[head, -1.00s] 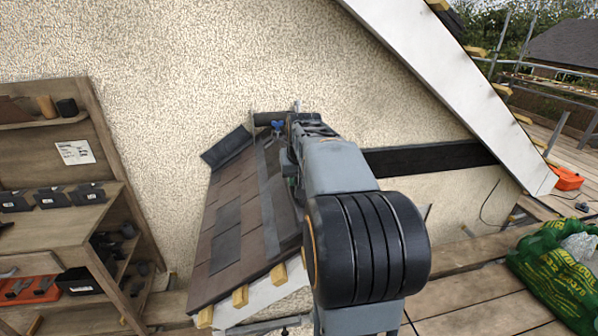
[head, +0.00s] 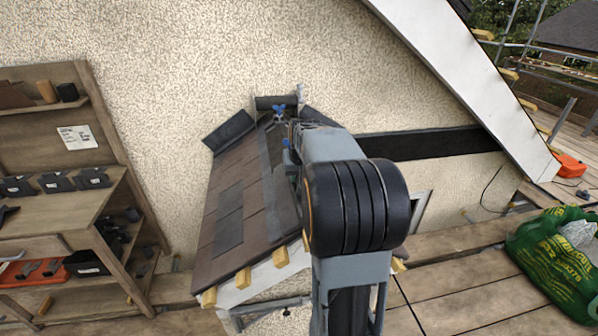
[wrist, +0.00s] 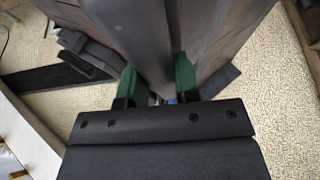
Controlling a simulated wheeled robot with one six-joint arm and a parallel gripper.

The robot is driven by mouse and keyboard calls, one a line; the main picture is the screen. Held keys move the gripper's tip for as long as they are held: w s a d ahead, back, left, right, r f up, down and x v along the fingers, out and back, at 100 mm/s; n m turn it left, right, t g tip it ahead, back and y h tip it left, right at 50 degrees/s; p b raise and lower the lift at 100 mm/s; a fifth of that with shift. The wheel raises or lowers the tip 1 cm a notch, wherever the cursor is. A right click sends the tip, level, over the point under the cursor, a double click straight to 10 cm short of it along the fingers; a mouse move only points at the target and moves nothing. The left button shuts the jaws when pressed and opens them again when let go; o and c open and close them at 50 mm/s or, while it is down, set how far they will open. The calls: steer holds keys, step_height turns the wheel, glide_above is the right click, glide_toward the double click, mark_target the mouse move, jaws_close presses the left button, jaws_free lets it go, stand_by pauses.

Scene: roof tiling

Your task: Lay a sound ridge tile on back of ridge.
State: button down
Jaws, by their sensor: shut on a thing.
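The little roof (head: 232,195) has brown and grey tiles, with its ridge running back to the rendered wall. My gripper's green-padded fingers show in the wrist view (wrist: 156,78), shut on a dark grey ridge tile (wrist: 148,35). The tile lies lengthwise along the ridge line, between the two slopes. I cannot tell whether it touches the roof below. In the head view my arm hides the gripper and most of the held tile.
A wooden shelf unit (head: 60,215) at left holds several dark tiles (head: 55,182) and an orange tray. A dark flap (head: 228,131) sticks out at the roof's back left. A black beam (head: 430,142) crosses the wall at right. A green bag (head: 555,250) lies on the planks.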

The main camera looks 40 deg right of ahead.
steer(key=c, duration=0.8)
jaws_free()
steer(key=shift+c, duration=0.2)
